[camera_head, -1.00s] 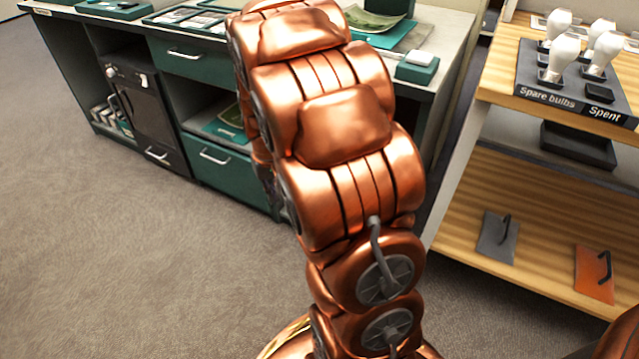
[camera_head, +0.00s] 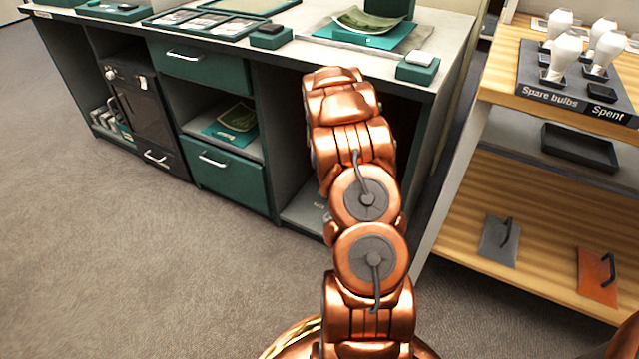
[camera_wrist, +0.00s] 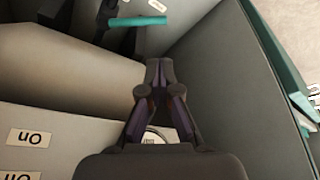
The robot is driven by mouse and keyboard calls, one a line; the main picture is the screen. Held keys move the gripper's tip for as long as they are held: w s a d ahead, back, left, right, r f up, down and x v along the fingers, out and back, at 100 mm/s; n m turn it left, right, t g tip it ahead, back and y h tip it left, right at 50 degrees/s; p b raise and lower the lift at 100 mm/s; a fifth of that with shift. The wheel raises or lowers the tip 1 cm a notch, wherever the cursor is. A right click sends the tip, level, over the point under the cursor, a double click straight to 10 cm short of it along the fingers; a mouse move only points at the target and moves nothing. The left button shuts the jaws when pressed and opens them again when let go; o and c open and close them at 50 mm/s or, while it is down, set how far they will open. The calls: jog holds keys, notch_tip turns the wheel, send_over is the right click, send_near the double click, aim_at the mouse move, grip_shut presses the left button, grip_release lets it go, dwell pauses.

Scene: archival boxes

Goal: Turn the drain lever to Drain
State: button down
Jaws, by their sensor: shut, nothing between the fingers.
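My gripper (camera_wrist: 159,68) is shut and empty, its fingertips together in the wrist view. It points into a grey-walled space. Beyond the fingertips, at the top of the wrist view, a teal bar (camera_wrist: 138,21) sits on a dark fitting; it may be the drain lever, but I cannot confirm this. The fingertips look apart from it. Small pale labels near it are cut off or unreadable, so I cannot tell its setting. In the head view my arm reaches into the open bay of the green counter (camera_head: 290,95), and the gripper and lever are hidden there.
A grey side wall (camera_wrist: 222,85) stands close right of the gripper. A round pale part (camera_wrist: 155,136) is partly hidden behind the fingers. A wooden shelf unit (camera_head: 470,215) stands right of the bay; carpet lies open at left.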

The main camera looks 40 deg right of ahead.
jog(key=b+x, duration=0.3)
jog(key=x, duration=0.5)
jog(key=shift+f, duration=0.3)
jog(key=shift+w+d+f+b, duration=0.2)
jog(key=shift+w+f+b, duration=0.1)
jog(key=shift+f+b, duration=0.25)
